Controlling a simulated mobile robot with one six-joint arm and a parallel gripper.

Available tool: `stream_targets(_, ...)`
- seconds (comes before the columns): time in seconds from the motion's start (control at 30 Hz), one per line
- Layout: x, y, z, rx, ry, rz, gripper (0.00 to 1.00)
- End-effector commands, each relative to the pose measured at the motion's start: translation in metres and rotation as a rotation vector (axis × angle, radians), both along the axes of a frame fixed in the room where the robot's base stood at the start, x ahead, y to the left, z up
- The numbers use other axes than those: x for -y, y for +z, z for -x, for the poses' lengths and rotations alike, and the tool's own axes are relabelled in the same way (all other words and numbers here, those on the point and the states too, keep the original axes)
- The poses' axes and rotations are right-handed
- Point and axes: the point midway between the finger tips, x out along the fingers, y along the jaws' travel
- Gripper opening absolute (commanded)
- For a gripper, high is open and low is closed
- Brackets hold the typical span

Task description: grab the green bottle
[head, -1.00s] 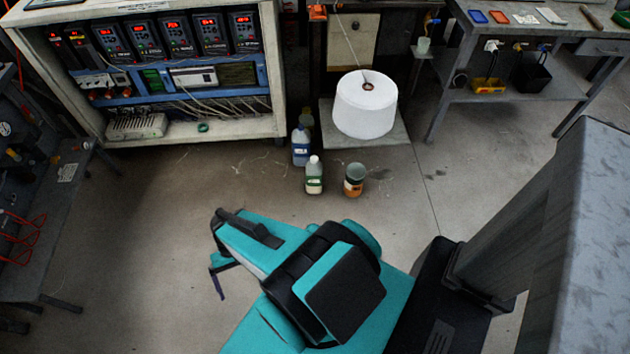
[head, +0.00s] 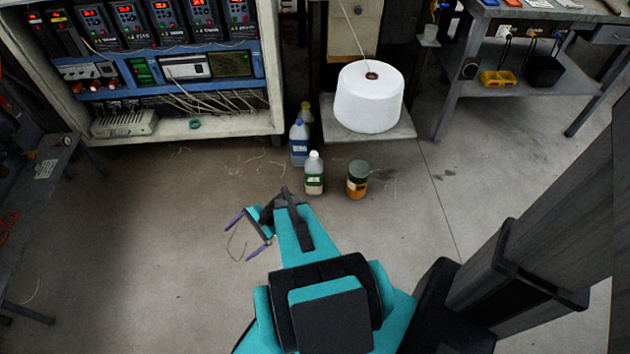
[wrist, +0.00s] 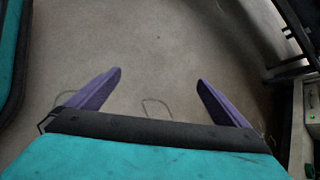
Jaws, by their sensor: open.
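A bottle with a white cap and green label (head: 314,173) stands upright on the floor in the head view. Behind it, a yellowish-green bottle (head: 306,114) is partly hidden by a blue bottle (head: 299,143); I cannot tell for sure which one the task means. My gripper (head: 247,236) is to the left of the green-labelled bottle and nearer to me, apart from it. In the wrist view my gripper (wrist: 158,76) has its purple fingers wide apart with only bare floor between them. No bottle shows there.
A dark-topped can with an orange label (head: 357,180) stands just right of the green-labelled bottle. Behind are a white yarn cone (head: 368,97) on a low platform (head: 400,134) and an electrical cabinet (head: 210,128). A workbench (head: 530,95) is at the right.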

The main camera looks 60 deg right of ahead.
Motion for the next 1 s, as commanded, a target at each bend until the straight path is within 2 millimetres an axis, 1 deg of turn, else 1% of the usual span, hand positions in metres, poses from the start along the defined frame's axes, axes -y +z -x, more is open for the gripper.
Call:
stream_targets(0.03,0.018,-0.018,-0.004,0.008,-0.061,-0.018,0.99)
stream_targets(0.27,0.095,-0.046,-0.015,0.059,-0.331,-0.114,0.99)
stream_targets(0.3,0.109,-0.051,-0.015,0.069,-0.376,-0.131,0.99)
stream_targets(0.47,0.168,-0.069,-0.010,0.113,-0.558,-0.199,0.99)
stream_targets(0.5,0.183,-0.073,-0.008,0.125,-0.604,-0.218,0.99)
stream_targets(0.57,0.206,-0.080,-0.003,0.144,-0.670,-0.244,0.99)
stream_targets(0.6,0.222,-0.084,0.001,0.157,-0.715,-0.262,0.99)
stream_targets(0.67,0.245,-0.091,0.008,0.177,-0.781,-0.288,0.99)
stream_targets(0.7,0.261,-0.095,0.014,0.193,-0.825,-0.305,0.99)
stream_targets(0.8,0.295,-0.103,0.027,0.226,-0.920,-0.346,0.99)
stream_targets(0.9,0.319,-0.107,0.039,0.252,-0.988,-0.376,0.99)
stream_targets(1.0,0.338,-0.110,0.049,0.273,-1.039,-0.398,0.99)
